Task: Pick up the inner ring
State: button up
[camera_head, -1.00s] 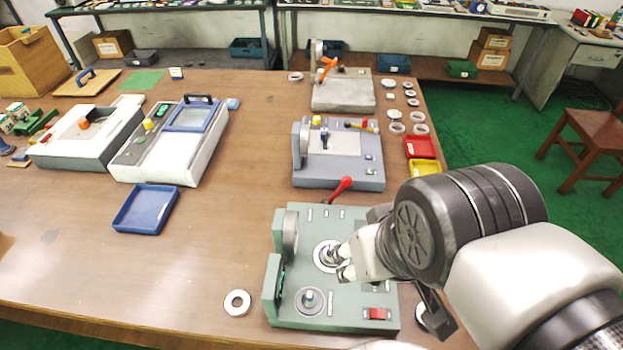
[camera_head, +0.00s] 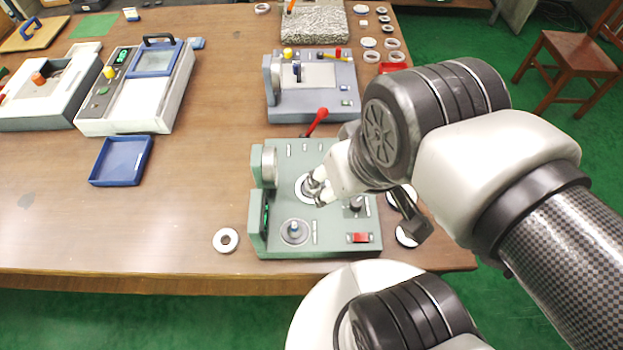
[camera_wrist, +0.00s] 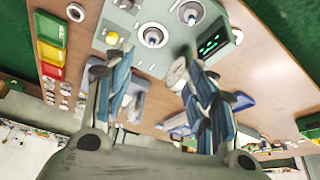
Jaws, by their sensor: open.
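A green-grey machine (camera_head: 335,235) stands at the table's front edge, with a front post (camera_head: 294,230) and a farther round seat (camera_head: 304,188). My gripper (camera_head: 316,190) is at the farther seat and partly covers it. In the wrist view my gripper's two fingers (camera_wrist: 147,68) are spread apart, with no ring seen between them. The two round seats show beyond the fingers, one at the middle (camera_wrist: 153,36) and one to the right (camera_wrist: 191,12). A loose metal ring (camera_head: 226,240) lies on the table left of the machine. I cannot tell which ring is the inner ring.
Two pale round pieces (camera_head: 407,237) lie right of the machine, partly hidden by my arm. A blue tray (camera_head: 121,161) is at the left. A blue-grey machine (camera_head: 312,88) stands behind, with several small rings (camera_head: 392,44) beside it. Bare table lies between tray and machine.

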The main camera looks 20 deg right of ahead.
jog(key=w+n+p, duration=0.1)
jog(key=w+n, duration=0.1)
jog(key=w+r+n+g+p, duration=0.1)
jog(key=w+n, duration=0.1)
jog(key=n, duration=0.1)
jog(key=shift+w+d+r+p, duration=0.1)
jog(key=shift+p, duration=0.25)
jog(key=w+d+f+n+g+p, duration=0.15)
jog(key=w+f+n+p, duration=0.35)
jog(key=n, duration=0.5)
jog(key=w+a+f+n+g+p, duration=0.15)
jog(key=w+f+n+p, duration=0.25)
jog(key=w+n, duration=0.5)
jog(key=shift+n+g, duration=0.3)
jog(key=shift+n, duration=0.4)
jog(key=f+b, duration=0.2)
jog(key=f, duration=0.4)
jog(key=s+f+b, duration=0.1)
jog(key=f, duration=0.5)
jog(key=d+f+b, duration=0.1)
jog(key=f+b, duration=0.1)
jog(key=f, duration=0.4)
jog(key=shift+s+b, duration=0.3)
jog(key=shift+b, duration=0.05)
jog(key=c, duration=1.2)
jog(key=shift+r, duration=0.1)
